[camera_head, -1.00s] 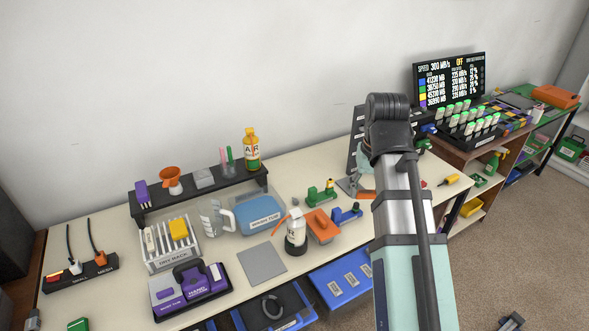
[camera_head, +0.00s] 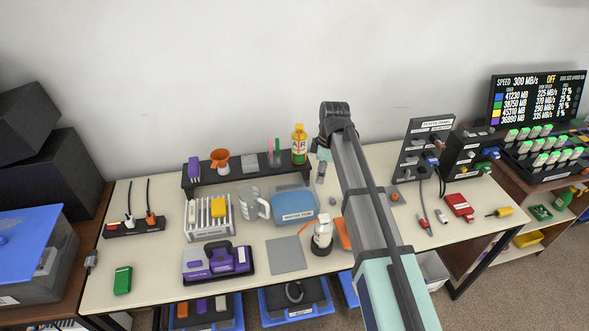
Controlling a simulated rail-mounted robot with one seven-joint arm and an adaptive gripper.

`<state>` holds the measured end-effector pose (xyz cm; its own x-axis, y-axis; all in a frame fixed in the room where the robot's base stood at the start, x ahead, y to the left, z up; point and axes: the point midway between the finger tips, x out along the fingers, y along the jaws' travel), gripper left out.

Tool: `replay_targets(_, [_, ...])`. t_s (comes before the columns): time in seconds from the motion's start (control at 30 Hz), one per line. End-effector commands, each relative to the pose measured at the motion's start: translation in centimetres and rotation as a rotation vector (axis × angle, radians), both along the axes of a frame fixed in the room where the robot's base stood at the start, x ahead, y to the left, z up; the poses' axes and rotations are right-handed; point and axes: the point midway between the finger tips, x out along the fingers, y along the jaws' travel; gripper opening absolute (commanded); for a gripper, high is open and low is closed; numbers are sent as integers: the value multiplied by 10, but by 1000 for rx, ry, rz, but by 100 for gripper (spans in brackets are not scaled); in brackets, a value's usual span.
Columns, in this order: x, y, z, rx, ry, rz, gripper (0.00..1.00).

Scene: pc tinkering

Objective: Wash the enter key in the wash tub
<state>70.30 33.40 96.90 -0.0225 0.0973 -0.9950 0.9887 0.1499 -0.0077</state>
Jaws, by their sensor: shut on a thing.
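The wash tub (camera_head: 297,216) is a shallow blue tub with a light label, near the middle of the table's back half. My gripper (camera_head: 320,175) shows only partly as a small grey shape beside my arm. In the picture it is just above and right of the tub's back right corner. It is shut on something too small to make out. The enter key cannot be identified in this view; my arm hides part of the table to the right of the tub.
A black shelf (camera_head: 231,179) with bottles stands behind the tub. A grey mat (camera_head: 286,254) lies in front.

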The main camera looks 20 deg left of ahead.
Motion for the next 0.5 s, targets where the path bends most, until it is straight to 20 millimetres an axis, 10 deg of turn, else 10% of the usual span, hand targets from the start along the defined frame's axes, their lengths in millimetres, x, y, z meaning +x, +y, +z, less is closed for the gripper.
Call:
replay_targets(0.2, [-2,70,-31,15,3,292,37])
replay_targets(0.5, [-6,91,-45,23,0,396,37])
